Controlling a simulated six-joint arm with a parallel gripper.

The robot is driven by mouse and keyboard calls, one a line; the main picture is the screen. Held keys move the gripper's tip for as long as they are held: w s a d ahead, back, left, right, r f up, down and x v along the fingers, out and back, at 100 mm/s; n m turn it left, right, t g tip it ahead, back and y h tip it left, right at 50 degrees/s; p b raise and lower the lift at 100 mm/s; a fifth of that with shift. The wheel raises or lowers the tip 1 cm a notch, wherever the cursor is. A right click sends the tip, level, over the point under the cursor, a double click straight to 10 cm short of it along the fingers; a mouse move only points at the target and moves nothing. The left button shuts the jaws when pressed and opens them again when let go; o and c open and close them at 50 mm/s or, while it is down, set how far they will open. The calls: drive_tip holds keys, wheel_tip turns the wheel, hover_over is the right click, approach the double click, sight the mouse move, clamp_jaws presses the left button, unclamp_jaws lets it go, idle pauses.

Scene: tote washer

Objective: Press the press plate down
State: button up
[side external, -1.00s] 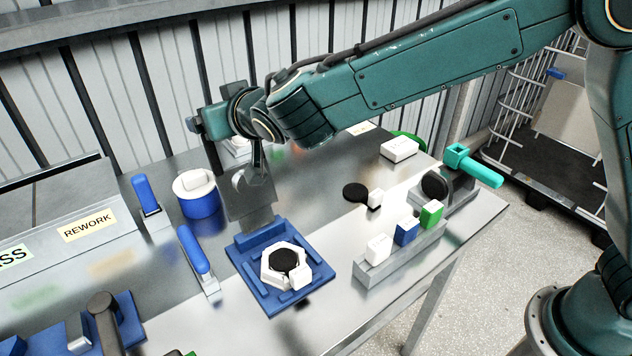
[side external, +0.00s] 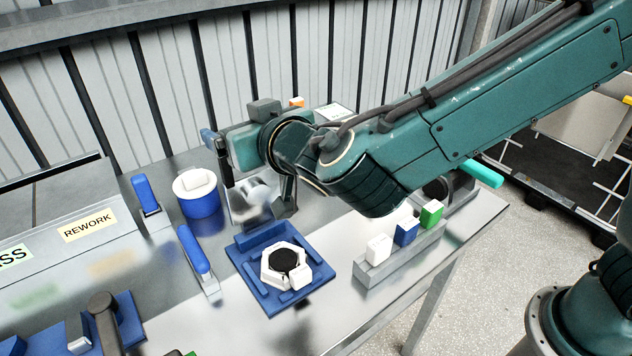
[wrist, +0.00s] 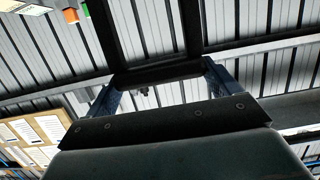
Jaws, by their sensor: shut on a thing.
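A shiny grey metal plate (side external: 254,202), which looks like the press plate, stands tilted at the back of the blue fixture (side external: 252,282). Whether it is joined to the fixture is not clear. My gripper (wrist: 160,82) is at the plate's upper part, behind the fixture. In the wrist view its two blue fingers stand either side of a dark crossbar (wrist: 158,72), and the gripper is shut on it. The side view hides most of this grip. A white hexagonal part (side external: 267,272) with a black round top (side external: 285,261) lies in the fixture, uncovered.
A blue tub with a white top (side external: 199,202) stands left of the plate. Two blue handles (side external: 145,194) (side external: 194,250) rise nearby. A grey rack (side external: 400,259) with white, blue and green blocks stands right of the fixture. Bare tabletop lies between fixture and rack.

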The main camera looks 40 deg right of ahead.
drive_tip(key=s+f, duration=0.1)
drive_tip(key=s, duration=0.5)
drive_tip(key=shift+s+f, duration=0.3)
drive_tip(key=o, duration=1.1)
drive_tip(key=shift+o, duration=0.2)
drive_tip(key=shift+r, duration=0.15)
wheel_tip(320, 180, up, 20)
